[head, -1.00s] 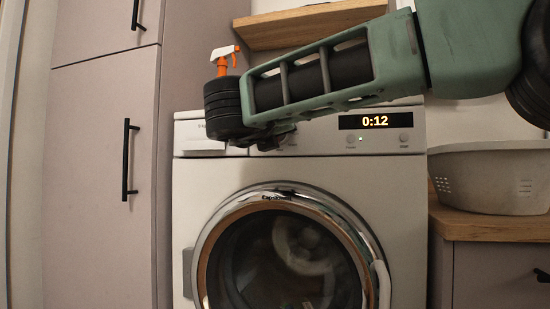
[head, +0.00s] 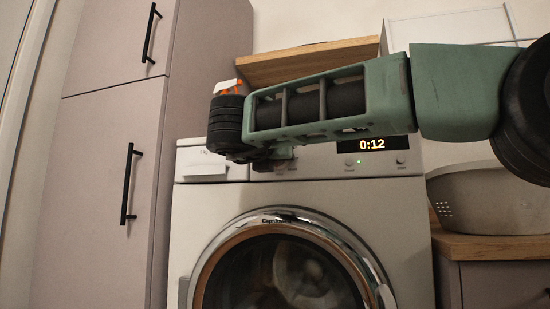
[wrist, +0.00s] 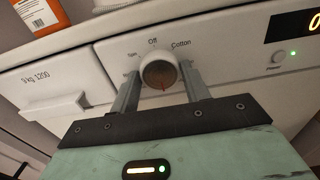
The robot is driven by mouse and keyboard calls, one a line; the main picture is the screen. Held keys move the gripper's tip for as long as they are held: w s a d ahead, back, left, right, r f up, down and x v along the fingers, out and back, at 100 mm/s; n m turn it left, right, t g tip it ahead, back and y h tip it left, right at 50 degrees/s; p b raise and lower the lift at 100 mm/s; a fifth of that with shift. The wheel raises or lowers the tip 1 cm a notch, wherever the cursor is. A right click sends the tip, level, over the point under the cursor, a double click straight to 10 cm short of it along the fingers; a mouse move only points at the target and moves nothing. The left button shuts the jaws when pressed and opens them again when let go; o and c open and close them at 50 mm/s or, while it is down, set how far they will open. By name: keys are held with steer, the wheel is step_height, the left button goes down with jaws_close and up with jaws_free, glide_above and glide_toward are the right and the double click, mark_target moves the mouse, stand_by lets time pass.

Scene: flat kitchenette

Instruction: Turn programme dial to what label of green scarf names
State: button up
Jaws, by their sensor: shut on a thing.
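The round programme dial (wrist: 158,72) is on the washing machine panel in the wrist view. The labels "Off" above it and "Cotton" to its right can be read; a label on its left is partly hidden. My gripper (wrist: 162,84) is shut on the dial, one finger on each side. In the head view my gripper (head: 272,162) is at the panel and the dial is hidden behind it. No green scarf or its label can be made out.
The washing machine (head: 210,225) shows 0:12 on its display (head: 371,144); its round door looks closed. A detergent drawer (wrist: 50,100) is left of the dial. An orange and white bottle (wrist: 42,12) stands on top. A pale basket (head: 490,200) stands on the right counter.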

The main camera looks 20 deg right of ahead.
steer(key=o, duration=1)
steer(key=p+v, duration=0.3)
steer(key=v, duration=1.4)
steer(key=shift+s, duration=0.15)
steer(key=shift+a, duration=0.1)
